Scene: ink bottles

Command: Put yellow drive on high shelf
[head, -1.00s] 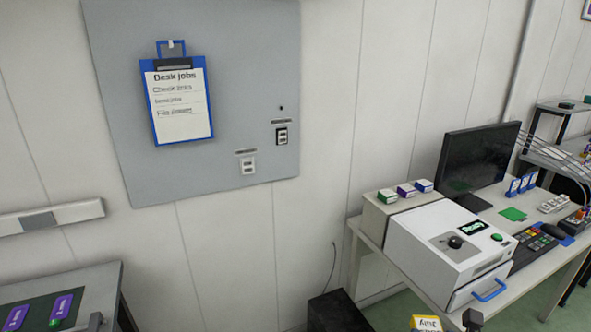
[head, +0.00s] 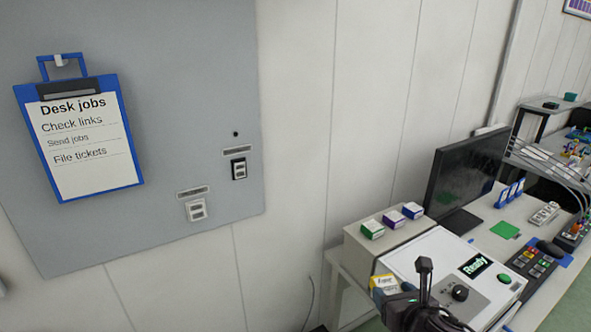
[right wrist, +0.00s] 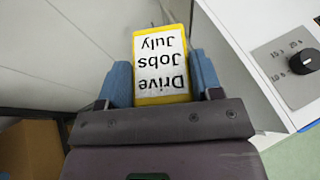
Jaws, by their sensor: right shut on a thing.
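The yellow drive (head: 383,284) has a white label and shows in the head view in front of the beige box's left part and the white machine. In the right wrist view the drive (right wrist: 161,92) reads "Drive Jobs July", upside down. My right gripper (head: 405,289) is shut on it, with a blue finger on each side in the right wrist view (right wrist: 162,84). The drive is held up in the air. A grey shelf unit (head: 543,107) stands at the far right; I cannot tell whether its top is the high shelf. My left gripper is out of view.
The white machine (head: 423,254) with a "Ready" display and black knob stands on the desk (head: 476,221). Beside it, a beige box (head: 359,242) carries three small boxes. A monitor (head: 467,178) stands behind. A clipboard (head: 85,150) hangs on the grey wall panel (head: 160,120).

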